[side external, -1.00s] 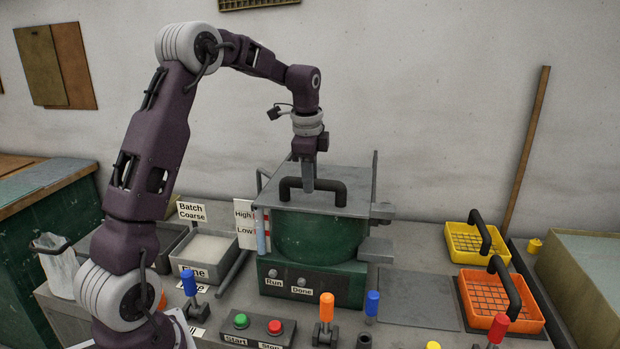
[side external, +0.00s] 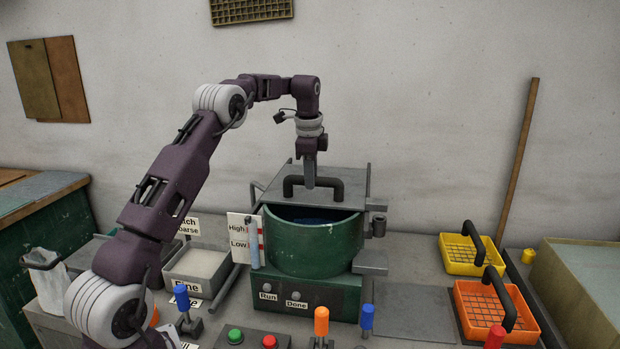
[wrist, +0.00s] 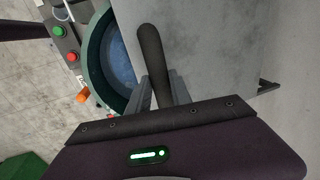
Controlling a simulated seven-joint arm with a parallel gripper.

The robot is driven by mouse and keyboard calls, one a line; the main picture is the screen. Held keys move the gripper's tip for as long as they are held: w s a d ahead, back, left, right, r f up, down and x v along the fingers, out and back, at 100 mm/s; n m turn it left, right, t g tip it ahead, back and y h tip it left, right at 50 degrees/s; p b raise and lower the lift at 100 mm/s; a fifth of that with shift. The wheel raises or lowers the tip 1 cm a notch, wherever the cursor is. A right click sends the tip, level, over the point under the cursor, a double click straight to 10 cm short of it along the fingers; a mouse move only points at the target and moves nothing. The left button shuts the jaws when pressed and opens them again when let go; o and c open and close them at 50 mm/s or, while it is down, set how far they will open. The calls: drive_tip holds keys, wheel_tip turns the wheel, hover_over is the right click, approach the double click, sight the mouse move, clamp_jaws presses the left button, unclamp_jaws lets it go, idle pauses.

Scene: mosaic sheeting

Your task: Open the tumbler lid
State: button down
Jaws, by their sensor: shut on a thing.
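The tumbler (side external: 313,245) is a green drum in the middle of the bench, with a blue interior that shows through a gap at its front. Its grey lid (side external: 345,182) sits shifted toward the back, partly uncovering the drum. The lid has a black bar handle (side external: 333,188). My gripper (side external: 310,184) is shut on that handle from above. In the wrist view the fingers (wrist: 165,90) pinch the black handle (wrist: 152,60), the lid plate (wrist: 215,45) spans the right, and the blue drum inside (wrist: 119,65) shows on the left.
A yellow basket (side external: 462,254) and an orange basket (side external: 478,312) stand at the right. A High/Low gauge (side external: 240,236) stands left of the drum. Levers, start and stop buttons (side external: 236,337) line the front. A flat grey plate (side external: 412,305) lies clear right of the drum.

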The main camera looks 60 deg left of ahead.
drive_tip(key=c, duration=1.2)
unclamp_jaws()
drive_tip(key=shift+o, duration=0.2)
wheel_tip(320, 180, up, 7)
drive_tip(key=s+d, duration=0.1)
drive_tip(key=s+d+f+n+g+y, duration=0.3)
drive_tip(key=d+f+n+g+y, duration=0.15)
drive_tip(key=f+n+y, duration=0.45)
drive_tip(key=w+a+t+y, duration=0.1)
drive_tip(key=a+y, duration=0.1)
drive_tip(key=w+a+m+t+y, duration=0.1)
drive_tip(key=a+y, duration=0.1)
drive_tip(key=w+a+t+y, duration=0.1)
drive_tip(key=a, duration=0.1)
drive_tip(key=shift+w+m+y, duration=0.3)
drive_tip(key=shift+w+y, duration=0.05)
drive_tip(key=shift+y, duration=0.05)
